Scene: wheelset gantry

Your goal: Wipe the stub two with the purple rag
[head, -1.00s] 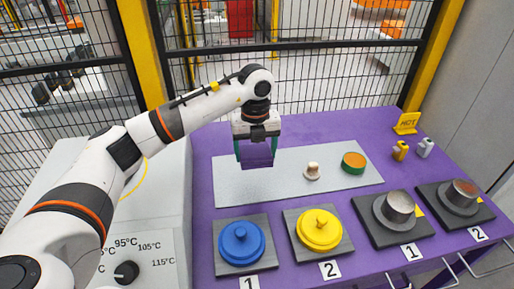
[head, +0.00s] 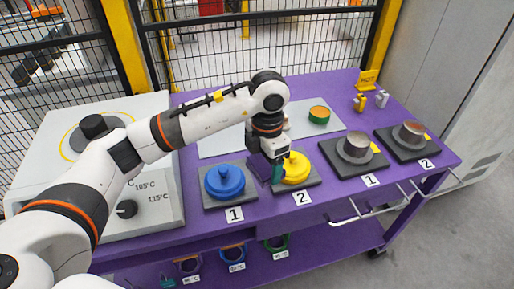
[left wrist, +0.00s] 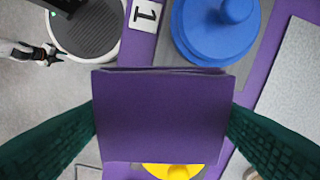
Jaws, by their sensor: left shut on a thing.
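My left gripper (head: 272,172) is shut on the purple rag (left wrist: 162,115). In the left wrist view the rag is a flat purple block between the two green fingers. In the head view the gripper hangs between the blue lid and the yellow lid, partly in front of the yellow one, and mostly hides the rag. Stub two (head: 409,134) is a metal cylinder with a brownish top. It stands on a dark plate behind the right-hand label 2 (head: 427,164), well to the right of the gripper. My right gripper is not in view.
The blue lid (head: 224,181) and yellow lid (head: 296,167) sit on grey plates. Stub one (head: 356,147) stands between the yellow lid and stub two. A green-rimmed round pad (head: 319,115) lies on the grey mat. A yellow sign (head: 367,79) stands behind.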

